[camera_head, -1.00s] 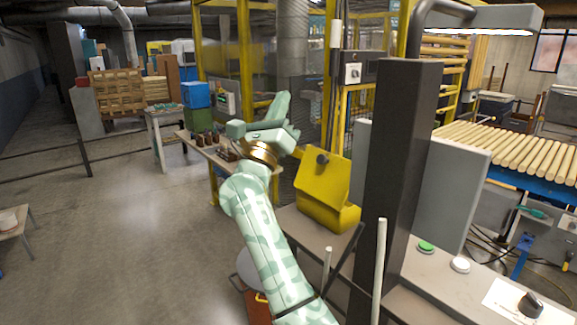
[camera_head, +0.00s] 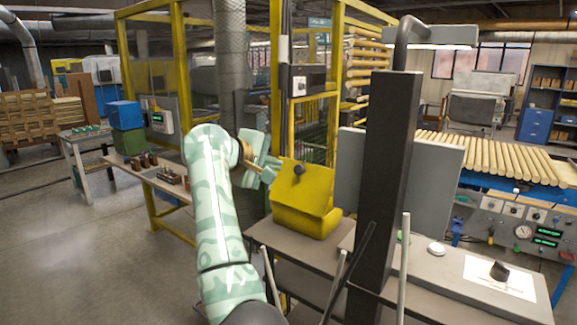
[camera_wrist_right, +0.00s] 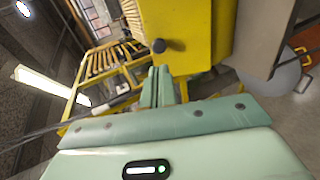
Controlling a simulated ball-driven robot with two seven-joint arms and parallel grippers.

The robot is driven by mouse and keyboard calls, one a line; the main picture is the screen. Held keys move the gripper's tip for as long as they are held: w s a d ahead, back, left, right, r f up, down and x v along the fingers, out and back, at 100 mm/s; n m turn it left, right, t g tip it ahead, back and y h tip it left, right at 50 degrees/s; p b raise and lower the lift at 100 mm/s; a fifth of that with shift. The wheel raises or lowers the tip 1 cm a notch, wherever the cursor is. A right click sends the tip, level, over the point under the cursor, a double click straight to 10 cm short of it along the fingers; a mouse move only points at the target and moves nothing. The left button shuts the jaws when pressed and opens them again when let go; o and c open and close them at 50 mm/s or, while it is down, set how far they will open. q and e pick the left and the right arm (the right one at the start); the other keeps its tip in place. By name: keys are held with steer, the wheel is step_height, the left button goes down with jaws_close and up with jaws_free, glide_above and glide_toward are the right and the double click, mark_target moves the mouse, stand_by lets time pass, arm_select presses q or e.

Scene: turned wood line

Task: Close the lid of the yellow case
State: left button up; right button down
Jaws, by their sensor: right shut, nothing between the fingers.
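The yellow case (camera_head: 300,222) stands on a grey-brown table in the head view. Its lid (camera_head: 312,182) is raised, with a dark round knob (camera_head: 298,169) on the face toward me. My right gripper (camera_head: 268,172) is at the left edge of the lid, its fingers shut and empty. In the right wrist view the closed fingertips (camera_wrist_right: 161,72) point at the yellow case (camera_wrist_right: 205,30), just below the knob (camera_wrist_right: 159,46). I cannot tell whether they touch the lid. My left gripper is not in view.
A dark post (camera_head: 388,190) and a grey panel (camera_head: 346,180) stand right of the case. A yellow-framed cage (camera_head: 335,85) is behind it. The table (camera_head: 290,238) carrying the case has a little bare space in front. Thin rods rise near the front.

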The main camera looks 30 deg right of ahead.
mark_target(297, 168)
steer(key=p+x, duration=0.1)
steer(key=x, duration=0.5)
steer(key=shift+d+r, duration=0.2)
steer(key=shift+w+d+f+p, duration=0.2)
steer(key=shift+d+f+p, duration=0.1)
steer(key=shift+d+f, duration=0.15)
steer(key=shift+r, duration=0.1)
